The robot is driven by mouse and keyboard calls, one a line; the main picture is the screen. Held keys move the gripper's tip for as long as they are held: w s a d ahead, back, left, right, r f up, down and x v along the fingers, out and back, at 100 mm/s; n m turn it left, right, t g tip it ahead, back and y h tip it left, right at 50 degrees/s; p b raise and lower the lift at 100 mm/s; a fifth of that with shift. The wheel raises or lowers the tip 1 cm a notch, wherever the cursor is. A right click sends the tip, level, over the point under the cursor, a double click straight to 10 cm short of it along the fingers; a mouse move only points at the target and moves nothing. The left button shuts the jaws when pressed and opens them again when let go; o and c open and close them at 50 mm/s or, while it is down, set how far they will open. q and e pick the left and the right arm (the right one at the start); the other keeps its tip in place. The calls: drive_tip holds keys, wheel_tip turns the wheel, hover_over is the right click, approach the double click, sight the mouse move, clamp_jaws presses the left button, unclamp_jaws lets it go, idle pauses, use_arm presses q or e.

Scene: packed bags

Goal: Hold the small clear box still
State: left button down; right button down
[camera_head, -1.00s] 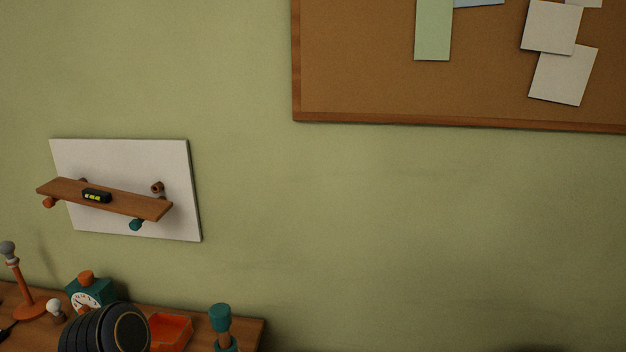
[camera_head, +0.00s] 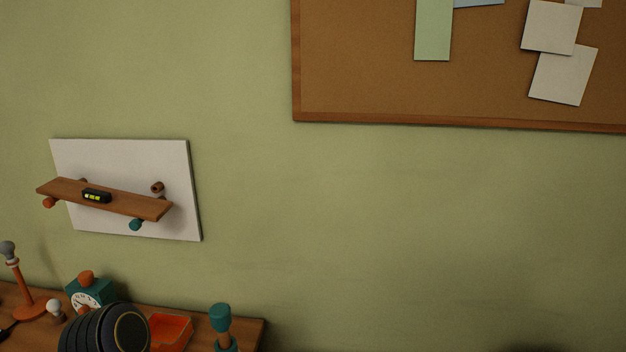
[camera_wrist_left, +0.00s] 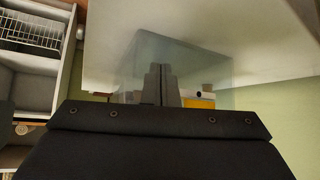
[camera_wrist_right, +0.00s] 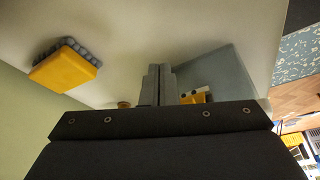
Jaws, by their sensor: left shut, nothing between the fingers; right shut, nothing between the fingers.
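A clear, see-through box (camera_wrist_left: 205,64) shows in the left wrist view, just beyond my left gripper (camera_wrist_left: 161,68). The left fingers are pressed together and empty. In the right wrist view the clear box (camera_wrist_right: 228,72) is at and right of my right gripper (camera_wrist_right: 158,70), whose fingers are also shut with nothing between them. Both fingertips are close to the box. I cannot tell whether they touch it. A yellow thing (camera_wrist_right: 198,97) shows through or behind the box.
A pale surface (camera_wrist_left: 262,30) lies against the box. A yellow block with a grey bumpy side (camera_wrist_right: 66,70) is on it, apart from the right gripper. A wire rack (camera_wrist_left: 32,32) sits in white shelving. The head view shows a wall shelf (camera_head: 140,207) and a corkboard (camera_head: 380,85).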

drive_tip(key=shift+a, duration=2.1)
drive_tip(key=shift+d, duration=0.1)
idle(0.6)
drive_tip(key=shift+d, duration=2.45)
use_arm(q)
drive_tip(key=shift+a+p, duration=0.4)
drive_tip(key=shift+a, duration=1.6)
use_arm(e)
drive_tip(key=shift+r, duration=0.35)
drive_tip(key=shift+s, duration=0.1)
